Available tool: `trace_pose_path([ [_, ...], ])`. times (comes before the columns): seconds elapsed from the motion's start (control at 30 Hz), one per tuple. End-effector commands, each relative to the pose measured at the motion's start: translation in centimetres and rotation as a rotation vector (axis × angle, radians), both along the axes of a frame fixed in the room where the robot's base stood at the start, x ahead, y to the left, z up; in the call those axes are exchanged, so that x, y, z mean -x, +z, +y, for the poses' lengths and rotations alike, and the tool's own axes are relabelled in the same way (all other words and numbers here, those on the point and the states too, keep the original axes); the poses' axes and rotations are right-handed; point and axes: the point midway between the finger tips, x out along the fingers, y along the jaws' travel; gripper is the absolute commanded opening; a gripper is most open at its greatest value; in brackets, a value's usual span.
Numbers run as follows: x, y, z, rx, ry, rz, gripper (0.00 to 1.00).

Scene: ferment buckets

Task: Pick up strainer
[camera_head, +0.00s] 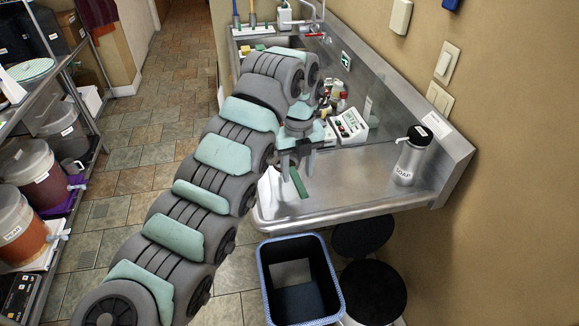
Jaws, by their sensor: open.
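I cannot make out a strainer for certain. My gripper (297,168) points down over the near left end of the steel counter, with its two fingers apart. A narrow dark green strip (299,184) shows just below and between the fingers; it may be a handle, but I cannot tell what it belongs to. A white item (279,187) lies beside it at the counter's left edge, partly hidden by my arm. I cannot tell whether the fingers touch either one.
The steel counter (365,180) is clear right of my gripper, up to a soap bottle (411,155). A white device (349,126) and small bottles stand behind. A blue-rimmed bin (333,284) stands below the front edge. Shelves with buckets (30,168) line the left.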

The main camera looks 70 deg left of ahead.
Motion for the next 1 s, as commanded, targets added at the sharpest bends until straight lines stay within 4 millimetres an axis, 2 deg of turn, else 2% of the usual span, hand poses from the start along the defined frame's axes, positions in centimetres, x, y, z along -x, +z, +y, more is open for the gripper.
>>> trace_pose_path([
  [0.3, 0.0, -4.1, -0.2, 0.004, 0.002, 0.004, 0.45],
  [0.53, -0.1, -4.5, -0.1, -0.001, 0.002, -0.001, 0.45],
  [1.0, -0.2, -4.5, -0.2, 0.0, 0.001, 0.0, 0.08],
])
